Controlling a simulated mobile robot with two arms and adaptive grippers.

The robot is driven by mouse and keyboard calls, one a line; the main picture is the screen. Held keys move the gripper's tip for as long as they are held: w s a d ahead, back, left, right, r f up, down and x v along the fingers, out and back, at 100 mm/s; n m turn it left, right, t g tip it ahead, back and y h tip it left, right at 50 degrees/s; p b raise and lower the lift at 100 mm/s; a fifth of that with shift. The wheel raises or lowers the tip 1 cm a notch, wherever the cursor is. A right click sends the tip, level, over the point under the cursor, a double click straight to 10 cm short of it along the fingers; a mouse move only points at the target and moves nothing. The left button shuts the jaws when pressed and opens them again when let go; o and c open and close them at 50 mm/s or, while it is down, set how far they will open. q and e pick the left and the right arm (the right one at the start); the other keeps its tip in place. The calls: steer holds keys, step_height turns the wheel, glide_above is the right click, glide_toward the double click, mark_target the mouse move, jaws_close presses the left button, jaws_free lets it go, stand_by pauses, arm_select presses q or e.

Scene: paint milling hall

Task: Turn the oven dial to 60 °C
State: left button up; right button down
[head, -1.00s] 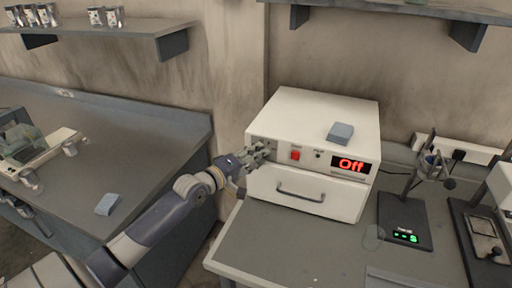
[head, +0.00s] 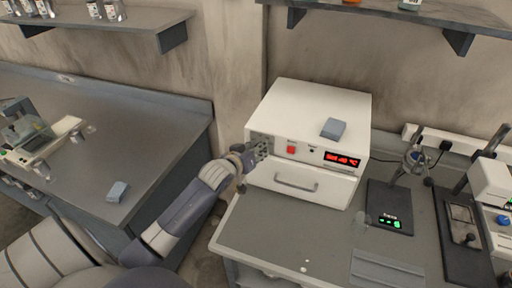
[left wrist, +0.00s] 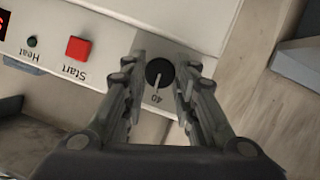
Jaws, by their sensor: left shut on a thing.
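The white oven (head: 318,108) stands on the right-hand bench. Its red display (head: 342,159) is lit, but too small to read surely. The dial (left wrist: 160,73) is a round black knob on a grey panel, seen upside down in the left wrist view. Its white mark points toward the printed 40. My left gripper (head: 262,147) is at the left end of the oven front and hides the dial in the head view. In the left wrist view its fingers (left wrist: 160,85) are shut on the dial, one on each side. My right gripper is not in view.
A red Start button (left wrist: 78,48) and a small Heat lamp (left wrist: 32,41) sit beside the dial. A blue-grey block (head: 333,128) lies on the oven. The drawer handle (head: 296,183) is below. A stand with a green readout (head: 391,222) is to the right.

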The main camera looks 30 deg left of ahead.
arm_select(q)
steer(key=shift+w+d+f+m+g+y+b, duration=0.15)
steer(key=shift+m+y+b, duration=0.45)
steer(key=shift+m+y, duration=0.9)
steer(key=shift+s+d+f+m+g+y+b, duration=0.15)
steer(key=shift+m+y+b, duration=0.65)
steer(key=shift+m, duration=1.25)
steer(key=shift+w+d+f+m+y+b, duration=0.1)
steer(key=shift+d+m+y+b, duration=0.25)
steer(key=shift+m+y, duration=1.2)
steer(key=shift+a+m, duration=0.1)
steer(key=shift+m, duration=0.2)
steer(key=o, duration=0.8)
steer(key=shift+r+h, duration=0.1)
steer(key=shift+h, duration=0.15)
steer(key=shift+c, duration=0.2)
